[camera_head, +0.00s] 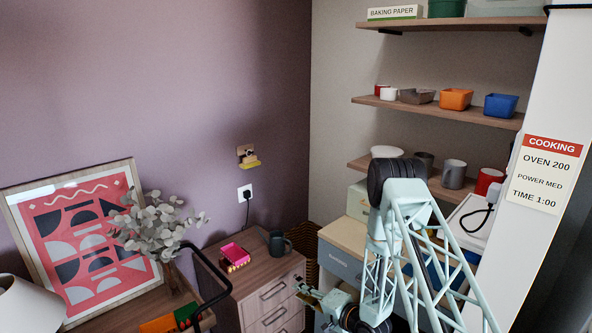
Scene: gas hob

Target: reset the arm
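My arm (428,250) is pale green with a lattice link and a dark joint near its top. It rises at the lower right and bends down in front of the shelves and a light cabinet. My gripper (302,290) is small and low in the picture, just right of the wooden drawer unit. It points to the left. Its fingers are too small to tell whether they are open or shut, and I cannot make out anything held in them.
A wooden drawer unit (262,268) carries a pink tray (235,254) and a dark mug (279,244). Shelves (440,108) with bowls and mugs stand behind my arm. A white panel with a cooking note (545,172) borders the right side.

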